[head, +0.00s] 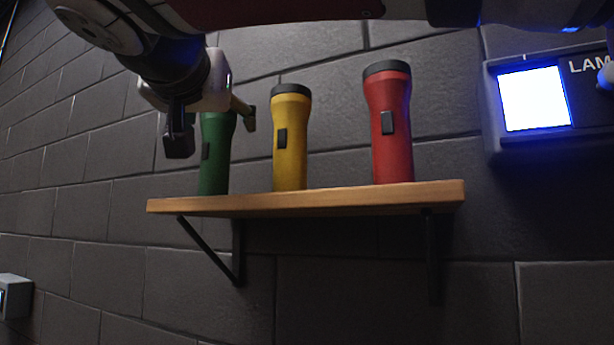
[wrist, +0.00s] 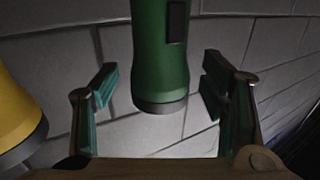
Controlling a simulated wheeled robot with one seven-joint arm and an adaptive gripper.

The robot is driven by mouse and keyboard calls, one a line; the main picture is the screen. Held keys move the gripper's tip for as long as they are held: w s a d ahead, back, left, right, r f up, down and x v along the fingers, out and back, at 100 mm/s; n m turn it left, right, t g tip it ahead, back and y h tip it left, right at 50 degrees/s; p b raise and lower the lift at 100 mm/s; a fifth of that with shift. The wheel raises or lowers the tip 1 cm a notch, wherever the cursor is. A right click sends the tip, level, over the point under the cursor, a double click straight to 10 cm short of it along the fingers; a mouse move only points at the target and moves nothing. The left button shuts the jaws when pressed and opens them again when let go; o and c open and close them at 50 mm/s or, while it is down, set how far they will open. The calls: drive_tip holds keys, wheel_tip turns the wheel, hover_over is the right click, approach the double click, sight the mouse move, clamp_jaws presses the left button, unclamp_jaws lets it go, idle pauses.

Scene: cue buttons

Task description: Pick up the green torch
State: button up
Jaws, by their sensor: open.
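The green torch (head: 214,160) stands upright on the left part of a wooden shelf, with its upper part hidden behind my gripper (head: 213,135) in the head view. In the wrist view the green torch (wrist: 160,50) is between the two fingers of my gripper (wrist: 160,92), with a gap on either side. My gripper is open and holds nothing. I cannot tell how far the fingers reach along the torch's depth.
A yellow torch (head: 290,140) stands close to the right of the green one and shows at the wrist view's left edge (wrist: 15,115). A red torch (head: 390,125) stands further right on the shelf (head: 335,196). A lit panel (head: 535,98) is on the brick wall at right.

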drive_tip(key=shift+w, duration=0.6)
drive_tip(key=c, duration=1.4)
drive_tip(key=shift+c, duration=0.2)
